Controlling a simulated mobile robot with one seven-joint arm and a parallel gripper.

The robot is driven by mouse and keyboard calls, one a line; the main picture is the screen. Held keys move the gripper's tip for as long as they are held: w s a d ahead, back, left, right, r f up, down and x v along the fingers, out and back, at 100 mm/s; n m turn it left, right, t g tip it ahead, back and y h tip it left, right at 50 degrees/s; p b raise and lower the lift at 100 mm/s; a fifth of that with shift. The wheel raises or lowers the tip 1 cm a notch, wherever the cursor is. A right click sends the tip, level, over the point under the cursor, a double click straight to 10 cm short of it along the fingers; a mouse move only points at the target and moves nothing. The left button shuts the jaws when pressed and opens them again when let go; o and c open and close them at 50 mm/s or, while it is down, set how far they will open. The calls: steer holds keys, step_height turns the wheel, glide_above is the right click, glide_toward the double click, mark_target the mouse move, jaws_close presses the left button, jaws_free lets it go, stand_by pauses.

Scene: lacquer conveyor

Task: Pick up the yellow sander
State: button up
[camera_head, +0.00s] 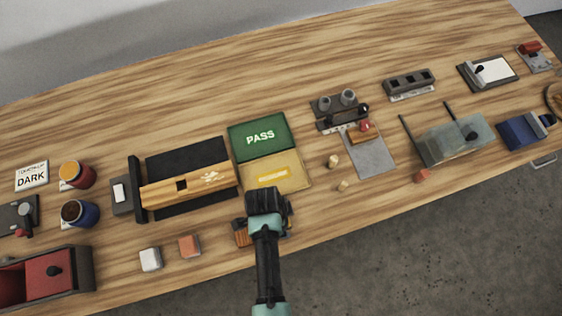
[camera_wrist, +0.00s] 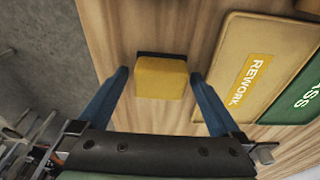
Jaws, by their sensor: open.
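The yellow sander (camera_wrist: 160,78) is a small yellow block with a dark edge at its far side. In the wrist view it sits on the wooden table, centred between the two blue fingers of my gripper (camera_wrist: 160,75). The fingers are apart, with a visible gap on each side of the sander. In the head view my gripper (camera_head: 268,208) is over the front edge area of the table and hides most of the sander (camera_head: 241,234). I cannot tell how far the fingertips are above the table.
A yellow REWORK pad (camera_head: 292,178) and a green PASS pad (camera_head: 258,138) lie just beyond my gripper. A wooden plank (camera_head: 190,188) on a black bed stands to the left. A white block (camera_head: 150,259) and an orange block (camera_head: 189,246) sit left near the front edge.

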steer(key=c, duration=1.3)
steer(key=shift+c, duration=0.2)
steer(key=shift+r, duration=0.1)
steer(key=shift+r+b, duration=0.3)
steer(key=shift+r, duration=4.7)
